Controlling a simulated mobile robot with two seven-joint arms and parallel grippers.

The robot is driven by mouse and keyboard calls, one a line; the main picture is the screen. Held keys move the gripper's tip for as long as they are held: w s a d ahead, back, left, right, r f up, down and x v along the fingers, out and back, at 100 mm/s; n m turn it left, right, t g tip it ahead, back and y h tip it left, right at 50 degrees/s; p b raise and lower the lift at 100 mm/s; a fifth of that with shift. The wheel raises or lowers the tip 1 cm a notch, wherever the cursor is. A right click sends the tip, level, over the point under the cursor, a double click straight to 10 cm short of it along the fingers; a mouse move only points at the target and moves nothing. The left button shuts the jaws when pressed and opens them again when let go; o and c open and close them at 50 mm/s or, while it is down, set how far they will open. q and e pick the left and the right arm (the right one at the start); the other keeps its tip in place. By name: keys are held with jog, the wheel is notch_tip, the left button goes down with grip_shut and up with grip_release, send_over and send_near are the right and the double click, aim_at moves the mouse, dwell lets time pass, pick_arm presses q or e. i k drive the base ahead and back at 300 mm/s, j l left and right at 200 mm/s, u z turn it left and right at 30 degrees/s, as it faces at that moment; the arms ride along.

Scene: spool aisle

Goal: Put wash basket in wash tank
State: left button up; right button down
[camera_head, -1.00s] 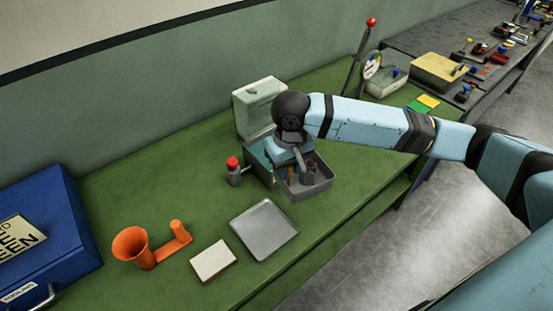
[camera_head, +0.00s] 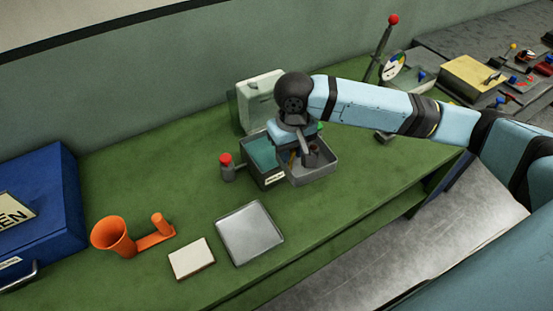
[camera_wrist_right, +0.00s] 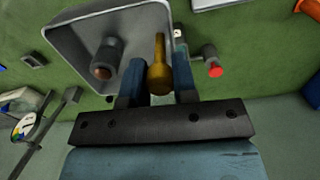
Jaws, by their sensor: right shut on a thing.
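The wash basket (camera_head: 324,170), a shallow grey tray, is at the right gripper in the head view, just right of the wash tank (camera_head: 274,178) and partly overlapping it in the picture. In the right wrist view the basket (camera_wrist_right: 62,40) holds a dark cylinder with a coppery end (camera_wrist_right: 106,58) and a brass part (camera_wrist_right: 160,66). My left gripper is not in view.
A grey tray (camera_head: 249,233), white block (camera_head: 191,259), orange funnel piece (camera_head: 113,236) and blue toolbox (camera_head: 40,210) occupy the front left of the green bench.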

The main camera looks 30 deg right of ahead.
aim_at(275, 164)
jog(key=l+u, duration=0.25)
jog(key=l, duration=0.45)
jog(key=k+l+u, duration=0.1)
jog(key=l+u, duration=0.2)
jog(key=l, duration=0.45)
